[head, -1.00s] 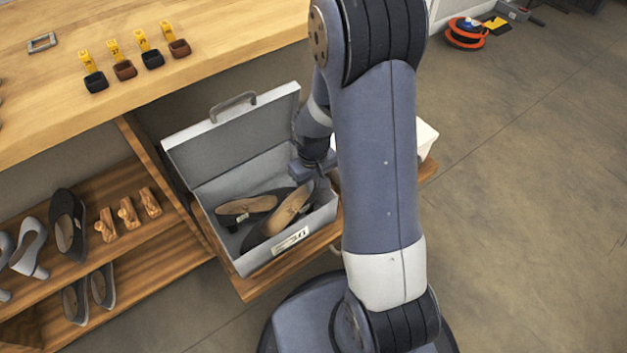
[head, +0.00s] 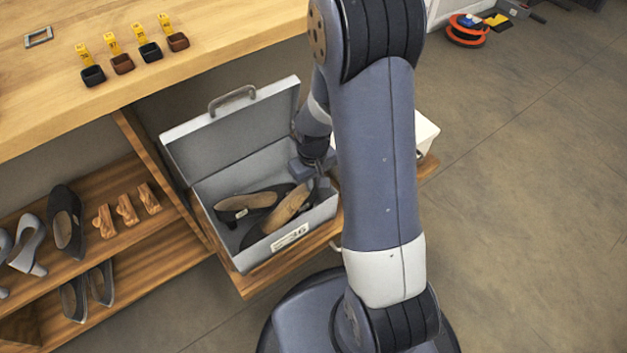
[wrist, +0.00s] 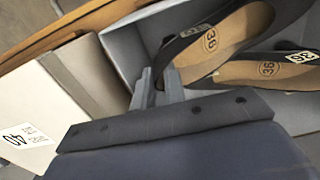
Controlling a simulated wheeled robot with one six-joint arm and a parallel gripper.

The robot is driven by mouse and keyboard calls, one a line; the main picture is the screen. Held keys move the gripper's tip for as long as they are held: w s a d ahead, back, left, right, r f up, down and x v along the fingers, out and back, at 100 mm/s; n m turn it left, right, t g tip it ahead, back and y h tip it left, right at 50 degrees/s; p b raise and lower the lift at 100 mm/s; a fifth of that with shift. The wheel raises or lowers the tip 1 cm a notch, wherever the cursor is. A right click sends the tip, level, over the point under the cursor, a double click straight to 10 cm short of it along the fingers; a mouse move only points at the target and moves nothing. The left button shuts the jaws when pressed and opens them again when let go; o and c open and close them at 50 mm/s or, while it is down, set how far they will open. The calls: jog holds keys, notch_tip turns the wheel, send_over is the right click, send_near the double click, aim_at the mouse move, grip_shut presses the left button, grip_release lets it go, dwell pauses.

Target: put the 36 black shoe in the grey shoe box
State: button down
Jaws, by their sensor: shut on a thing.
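The grey shoe box (head: 212,237) stands on a low wooden shelf with its lid up; its front label reads 36. One black shoe (head: 228,213) with a tan insole lies inside, and it also shows in the wrist view (wrist: 290,58). My gripper (head: 316,182) is at the box's right end, shut on the other black shoe (head: 268,226). That shoe is tilted, inside the box walls, beside the first. In the wrist view its rim (wrist: 172,52) is between my fingers (wrist: 158,82), and both insoles read 36. Whether it touches the box floor is hidden.
A white box (head: 426,132) stands right of the grey box, partly behind my arm; it also shows in the wrist view (wrist: 40,95). The open lid (head: 235,125) rises at the back. Shelves at left hold more shoes (head: 64,222) and wooden blocks (head: 127,210).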

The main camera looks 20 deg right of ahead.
jog(key=shift+f+b, duration=0.35)
jog(key=shift+f, duration=0.1)
dwell(0.6)
jog(key=c, duration=1.4)
grip_release()
jog(key=shift+r, duration=0.1)
